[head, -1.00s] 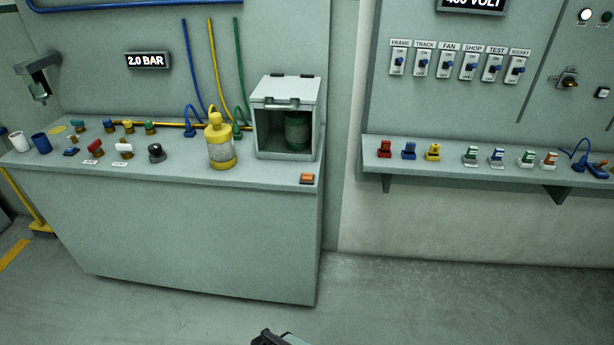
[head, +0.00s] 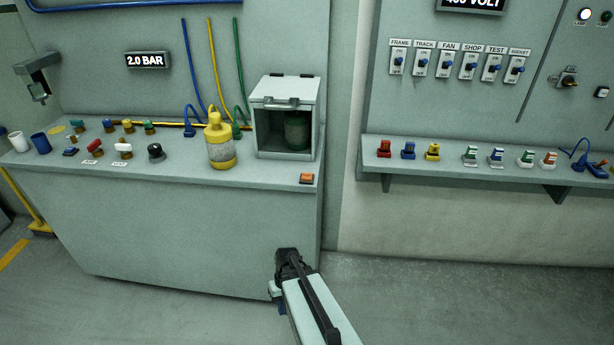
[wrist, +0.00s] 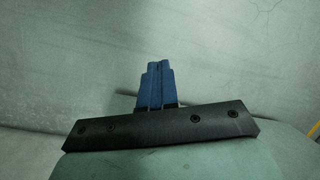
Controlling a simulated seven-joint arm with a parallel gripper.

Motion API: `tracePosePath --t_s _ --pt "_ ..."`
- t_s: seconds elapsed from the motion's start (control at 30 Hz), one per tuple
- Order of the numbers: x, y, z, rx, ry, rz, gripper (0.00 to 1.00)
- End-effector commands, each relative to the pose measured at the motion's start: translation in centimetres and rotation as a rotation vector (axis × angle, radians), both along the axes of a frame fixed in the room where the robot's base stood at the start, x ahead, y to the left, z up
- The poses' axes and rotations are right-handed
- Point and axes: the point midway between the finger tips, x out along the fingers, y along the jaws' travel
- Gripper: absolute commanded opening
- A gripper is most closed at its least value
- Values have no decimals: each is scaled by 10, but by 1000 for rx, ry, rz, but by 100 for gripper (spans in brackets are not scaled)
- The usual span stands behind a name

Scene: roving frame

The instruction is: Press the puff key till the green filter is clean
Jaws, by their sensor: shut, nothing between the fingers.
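The green filter (head: 296,131) stands upright inside a pale open-fronted box (head: 262,155) on the bench, in the head view. It looks dull and dark in the shade; how dirty it is I cannot tell. A small orange key (head: 306,178) sits at the bench's front right corner, below the box; it bears no readable label, and I take it for the puff key. My gripper (wrist: 155,66) shows in the wrist view with its blue fingers shut together and empty. In the head view it is mostly hidden by my wrist, low in front of the bench and apart from the key.
A yellow bottle (head: 221,148) stands left of the box. Several coloured knobs, a white cup (head: 17,141) and a blue cup (head: 41,143) are further left on the bench (head: 190,176). A shelf (head: 450,163) with coloured plugs is at right. The floor in front is clear.

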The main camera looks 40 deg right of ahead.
Motion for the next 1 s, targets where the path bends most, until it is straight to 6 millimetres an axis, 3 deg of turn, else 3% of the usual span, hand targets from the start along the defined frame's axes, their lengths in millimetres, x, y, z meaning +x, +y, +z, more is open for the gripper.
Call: tracePosePath --t_s 0.2,0.5,1.0 --pt "32 -50 38 3 -93 -65 0" --pt "61 -122 98 -5 -218 -146 0" --pt "76 -242 212 -52 -429 -262 0"
